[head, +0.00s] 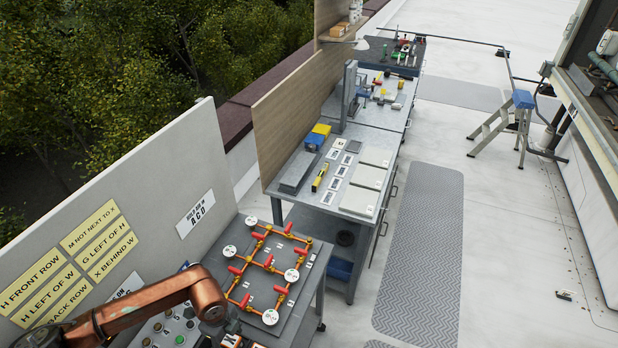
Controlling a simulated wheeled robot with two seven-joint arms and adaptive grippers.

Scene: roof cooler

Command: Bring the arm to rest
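A copper-coloured arm of mine (150,308) comes in from the lower left, over the front corner of the near bench. Its end is near a grey panel with buttons (172,330). No gripper fingers show on it. My other arm does not show. Beside the arm's end, a board with brass pipes, red valve handles and round white gauges (270,262) lies on the near bench.
Yellow clue labels (90,228) and a white sign (195,213) are on the grey wall panel. Grey benches (330,220) with tools run away behind. A grey floor mat (425,240) lies beside them. A step stool (505,120) stands at the right. The floor between is mostly clear.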

